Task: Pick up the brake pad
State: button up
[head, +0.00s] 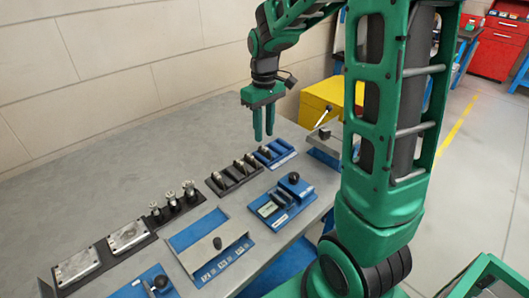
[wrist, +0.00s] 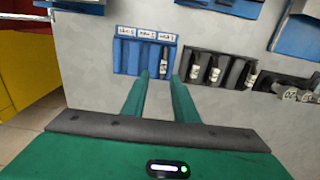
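My gripper (head: 263,138) hangs pointing down above the back part of the grey bench. Its two green fingers stand apart with nothing between them, and the wrist view shows the same gap (wrist: 160,77). A blue slotted holder (head: 275,153) lies on the bench just beyond the fingertips. In the wrist view this blue holder (wrist: 125,57) has three white labels along its edge, dark upright slots or slabs, and one small pale-marked piece (wrist: 163,64) at its right end. I cannot tell for sure which piece is the brake pad.
A black slotted rack (head: 234,173) holding several cylindrical parts sits beside the blue holder. Blue-and-grey fixtures (head: 285,203) line the bench's near side. Metal blocks (head: 128,236) stand further left. A yellow cabinet (head: 320,100) is behind the bench. The bench's (head: 130,150) far-left area is clear.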

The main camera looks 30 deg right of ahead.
aim_at(265, 153)
jog(key=shift+s+a+f, duration=0.1)
jog(key=shift+s+f, duration=0.15)
jog(key=shift+f, duration=1.1)
jog(key=shift+s+a+f, duration=0.1)
jog(key=shift+s+f, duration=0.1)
jog(key=shift+f, duration=1.1)
grip_shut()
